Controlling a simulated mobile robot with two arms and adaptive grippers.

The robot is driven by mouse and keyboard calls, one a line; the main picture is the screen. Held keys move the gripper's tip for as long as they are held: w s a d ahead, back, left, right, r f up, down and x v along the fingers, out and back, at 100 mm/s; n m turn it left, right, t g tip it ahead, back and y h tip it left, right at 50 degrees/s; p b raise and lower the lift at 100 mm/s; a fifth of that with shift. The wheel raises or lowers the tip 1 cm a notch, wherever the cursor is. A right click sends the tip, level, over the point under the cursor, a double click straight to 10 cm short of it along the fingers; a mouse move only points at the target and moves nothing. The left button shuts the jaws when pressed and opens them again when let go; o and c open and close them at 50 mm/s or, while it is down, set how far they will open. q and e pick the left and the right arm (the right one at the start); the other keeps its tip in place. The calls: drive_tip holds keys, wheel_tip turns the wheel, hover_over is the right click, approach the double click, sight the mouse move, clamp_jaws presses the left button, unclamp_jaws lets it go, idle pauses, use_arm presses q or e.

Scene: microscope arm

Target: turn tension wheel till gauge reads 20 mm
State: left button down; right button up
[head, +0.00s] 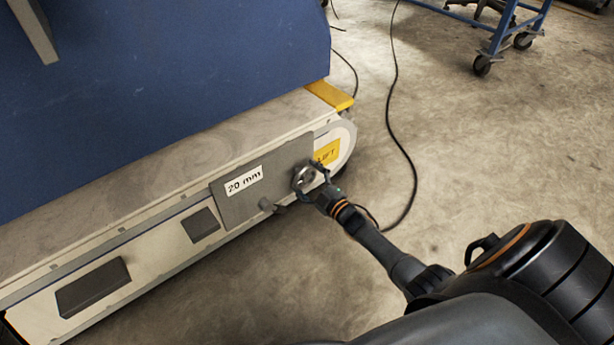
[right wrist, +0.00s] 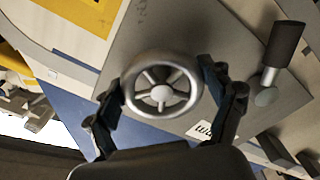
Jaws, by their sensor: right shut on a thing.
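The tension wheel (head: 303,178) is a small silvery spoked handwheel on a grey plate (head: 232,207) on the side of the low beige machine. It also shows large in the right wrist view (right wrist: 162,88). My right gripper (head: 313,177) is at the wheel, with one finger on each side of its rim, shut on it; the fingers also show in the right wrist view (right wrist: 163,92). A white label (head: 244,181) on the plate reads "20 mm"; in the right wrist view it is mostly hidden. My left gripper is not in view.
A dark-handled knob (head: 268,205) sticks out of the plate near the wheel and shows as a lever in the right wrist view (right wrist: 276,62). A yellow "LIFT" sticker (head: 327,153) is beside the wheel. A black cable (head: 396,110) runs over the floor; a blue cart (head: 490,30) stands behind.

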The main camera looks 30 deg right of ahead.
drive_tip(key=shift+m, duration=0.8)
drive_tip(key=o, duration=1.1)
drive_tip(key=shift+c, duration=0.2)
drive_tip(key=s+d, duration=0.1)
drive_tip(key=s, duration=1.1)
